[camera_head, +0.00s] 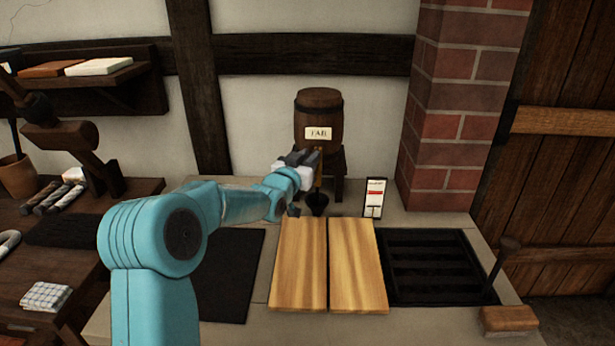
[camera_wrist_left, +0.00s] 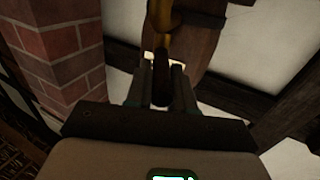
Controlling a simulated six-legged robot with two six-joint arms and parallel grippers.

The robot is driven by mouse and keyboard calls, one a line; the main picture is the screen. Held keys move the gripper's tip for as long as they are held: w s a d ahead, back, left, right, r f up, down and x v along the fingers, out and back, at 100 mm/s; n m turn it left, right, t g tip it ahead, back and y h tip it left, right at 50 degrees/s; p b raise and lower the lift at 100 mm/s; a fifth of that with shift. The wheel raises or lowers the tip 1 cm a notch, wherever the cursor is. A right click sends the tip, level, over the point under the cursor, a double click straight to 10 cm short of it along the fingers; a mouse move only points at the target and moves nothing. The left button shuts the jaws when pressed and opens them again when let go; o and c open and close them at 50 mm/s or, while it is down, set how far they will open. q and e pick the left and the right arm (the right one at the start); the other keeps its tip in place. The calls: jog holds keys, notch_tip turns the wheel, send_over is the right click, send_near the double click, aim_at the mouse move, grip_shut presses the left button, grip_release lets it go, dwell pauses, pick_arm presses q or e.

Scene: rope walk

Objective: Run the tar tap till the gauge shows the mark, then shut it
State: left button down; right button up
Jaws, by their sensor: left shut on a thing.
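A brown wooden barrel (camera_head: 319,118) with a label reading TAR stands on a dark stand at the back of the counter. My left gripper (camera_head: 316,158) is at the tap on the barrel's front and is shut on the tap handle. In the left wrist view the dark handle (camera_wrist_left: 161,84) sits between the fingers, below a brass-coloured tap body (camera_wrist_left: 163,22). A small dark pot (camera_head: 316,203) stands under the tap. A white gauge card (camera_head: 374,198) with red and dark marks stands to the right; its reading is too small to tell. My right gripper is out of view.
Two light wooden boards (camera_head: 300,265) lie in front of the pot. A dark grate (camera_head: 436,267) is to their right, with a long-handled tool (camera_head: 500,268) and a wooden block (camera_head: 509,319). A brick pillar (camera_head: 462,110) rises behind the grate. A dark mat (camera_head: 232,275) lies left.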

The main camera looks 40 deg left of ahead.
pick_arm(q)
jog(key=shift+d+r, duration=0.1)
jog(key=shift+r, duration=0.05)
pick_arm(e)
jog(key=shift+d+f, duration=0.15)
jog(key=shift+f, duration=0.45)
pick_arm(q)
jog(key=c, duration=1.1)
grip_release()
jog(key=shift+o, duration=0.2)
jog(key=shift+s+b, duration=0.25)
jog(key=shift+b, duration=0.05)
jog(key=b+v, duration=0.2)
jog(key=v, duration=1.4)
jog(key=shift+d+b, duration=0.2)
jog(key=shift+b, duration=0.15)
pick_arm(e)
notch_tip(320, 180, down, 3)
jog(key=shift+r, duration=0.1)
pick_arm(q)
jog(key=shift+w+r, duration=0.1)
